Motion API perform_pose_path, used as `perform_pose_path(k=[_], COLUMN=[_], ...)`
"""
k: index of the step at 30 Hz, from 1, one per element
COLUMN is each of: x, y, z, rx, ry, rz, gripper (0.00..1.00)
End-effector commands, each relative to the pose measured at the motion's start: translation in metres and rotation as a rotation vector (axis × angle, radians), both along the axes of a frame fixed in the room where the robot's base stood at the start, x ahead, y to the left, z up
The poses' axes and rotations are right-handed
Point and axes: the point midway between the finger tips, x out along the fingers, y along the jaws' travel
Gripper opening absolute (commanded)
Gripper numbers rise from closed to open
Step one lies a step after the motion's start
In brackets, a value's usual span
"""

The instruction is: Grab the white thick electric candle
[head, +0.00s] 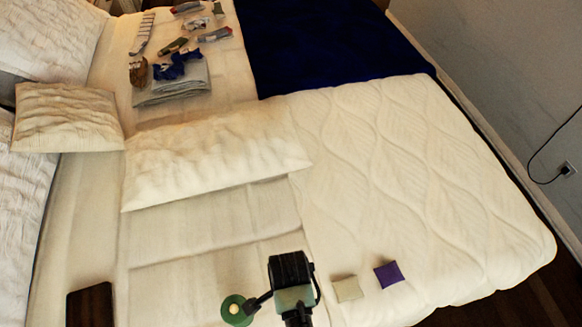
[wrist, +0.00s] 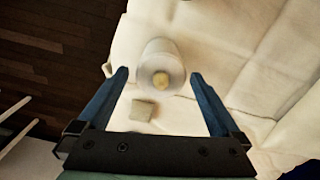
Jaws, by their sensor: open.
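The white thick candle (wrist: 157,52) shows in the wrist view as a pale cylinder with a yellowish centre in the end facing the camera. It is over the pale bed cover. My gripper (wrist: 159,74) is open, with one blue finger on each side of the candle. Gaps show between the fingers and the candle, and I see no grip on it. How deep the candle lies between the fingers is hard to tell. In the head view I cannot make out the candle clearly; my arm covers part of the bed at the bottom middle.
A beige square sachet (head: 348,289) and a purple one (head: 389,274) lie right of my arm. A dark brown slab (head: 90,306) lies bottom left. Pillows (head: 215,158) and folded clothes (head: 180,86) lie farther back. The quilt's right side is clear.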

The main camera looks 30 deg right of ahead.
Motion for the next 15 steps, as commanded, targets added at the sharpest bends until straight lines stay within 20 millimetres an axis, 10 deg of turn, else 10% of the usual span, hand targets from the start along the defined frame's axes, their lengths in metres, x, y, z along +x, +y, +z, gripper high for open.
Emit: perform_pose_path(k=[15], x=[0.000], y=[-0.003], z=[-0.053], rx=[-0.001], ry=[-0.002], rz=[0.000], gripper=[1.00])
